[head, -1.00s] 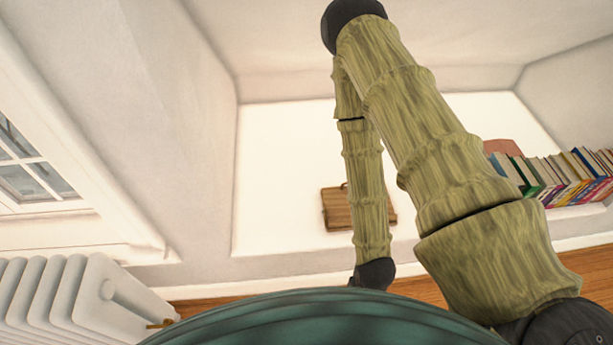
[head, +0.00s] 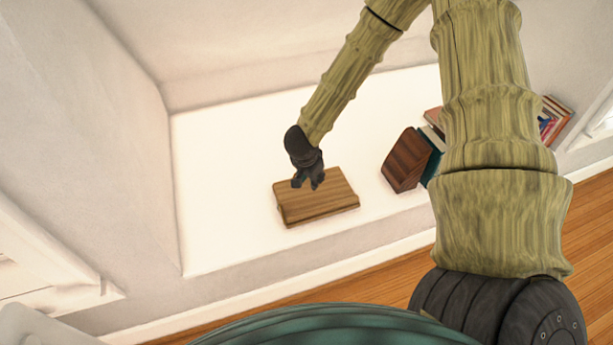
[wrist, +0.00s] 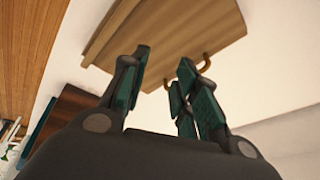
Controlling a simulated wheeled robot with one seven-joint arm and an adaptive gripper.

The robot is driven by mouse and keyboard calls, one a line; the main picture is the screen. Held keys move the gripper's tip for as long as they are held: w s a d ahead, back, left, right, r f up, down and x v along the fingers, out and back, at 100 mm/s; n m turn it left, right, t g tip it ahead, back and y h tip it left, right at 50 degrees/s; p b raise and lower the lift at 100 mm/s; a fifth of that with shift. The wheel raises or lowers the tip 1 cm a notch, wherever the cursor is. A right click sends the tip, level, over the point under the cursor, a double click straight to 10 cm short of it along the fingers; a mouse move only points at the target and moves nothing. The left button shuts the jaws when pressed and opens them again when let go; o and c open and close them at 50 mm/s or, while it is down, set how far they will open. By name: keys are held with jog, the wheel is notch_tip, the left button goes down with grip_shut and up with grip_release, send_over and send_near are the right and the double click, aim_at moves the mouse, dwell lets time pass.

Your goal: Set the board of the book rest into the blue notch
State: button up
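The book rest (head: 330,203) is a flat wooden piece lying on the white ledge, with a raised lip along its front edge. Its wooden board (wrist: 175,25) fills the top middle of the wrist view, and small brass-coloured hooks (wrist: 206,63) show at its near edge. My gripper (head: 308,186) is over the back part of the book rest in the head view. In the wrist view my gripper (wrist: 166,58) has its two fingers apart, with nothing between them. I cannot tell whether the fingertips touch the board. No blue notch can be made out.
The white ledge (head: 230,160) is bare to the left of the book rest. A dark brown block (head: 405,160) and books stand to its right, partly hidden by my arm. The sloped ceiling comes down behind the ledge. Wooden floor (head: 585,215) lies in front.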

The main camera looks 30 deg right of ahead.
jog(key=w+d+r+m+y+b, duration=0.3)
jog(key=w+r+m+b, duration=0.2)
jog(key=w+m, duration=0.15)
jog(key=shift+n, duration=0.35)
jog(key=f, duration=0.3)
jog(key=w+f+b, duration=0.1)
jog(key=f, duration=0.3)
jog(key=w+f+b, duration=0.1)
jog(key=f, duration=0.2)
jog(key=shift+d+f, duration=0.35)
jog(key=shift+d, duration=0.05)
grip_shut()
